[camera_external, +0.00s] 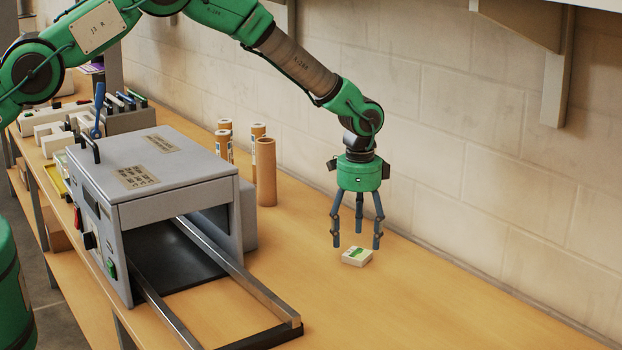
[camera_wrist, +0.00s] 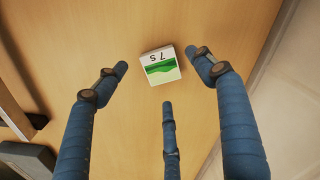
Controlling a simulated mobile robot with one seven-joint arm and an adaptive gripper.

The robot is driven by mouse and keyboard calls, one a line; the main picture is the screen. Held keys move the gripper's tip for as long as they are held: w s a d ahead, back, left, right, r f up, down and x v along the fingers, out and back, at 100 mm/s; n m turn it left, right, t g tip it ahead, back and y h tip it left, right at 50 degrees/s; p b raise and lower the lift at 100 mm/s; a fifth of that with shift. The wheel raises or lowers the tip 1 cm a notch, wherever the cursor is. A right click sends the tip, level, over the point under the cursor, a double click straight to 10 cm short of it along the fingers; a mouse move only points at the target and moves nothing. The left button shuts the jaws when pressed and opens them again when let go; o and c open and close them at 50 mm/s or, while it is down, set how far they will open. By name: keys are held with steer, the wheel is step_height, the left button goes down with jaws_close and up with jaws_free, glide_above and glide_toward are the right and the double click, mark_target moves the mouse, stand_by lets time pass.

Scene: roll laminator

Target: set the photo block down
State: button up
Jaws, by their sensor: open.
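The photo block (camera_external: 357,256) is a small white block with a green picture on top. It lies flat on the wooden bench, to the right of the laminator's rails. In the wrist view the block (camera_wrist: 160,66) shows a green landscape band and the marking "75", upside down. My gripper (camera_external: 358,243) hangs pointing down just above the block, with its blue fingers spread open. In the wrist view the fingers of my gripper (camera_wrist: 166,85) stand around the block, with a visible gap on each side. Nothing is held.
The grey roll laminator (camera_external: 165,190) stands to the left, its rail frame (camera_external: 262,290) reaching forward. Cardboard tubes (camera_external: 266,172) stand behind it near the block wall (camera_external: 440,130). A shelf bracket (camera_external: 556,80) is at upper right. The bench right of the block (camera_external: 450,300) is clear.

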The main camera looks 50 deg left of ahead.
mark_target(354, 253)
step_height(354, 253, up, 8)
stand_by(0.5)
steer(key=shift+r, duration=0.1)
stand_by(0.4)
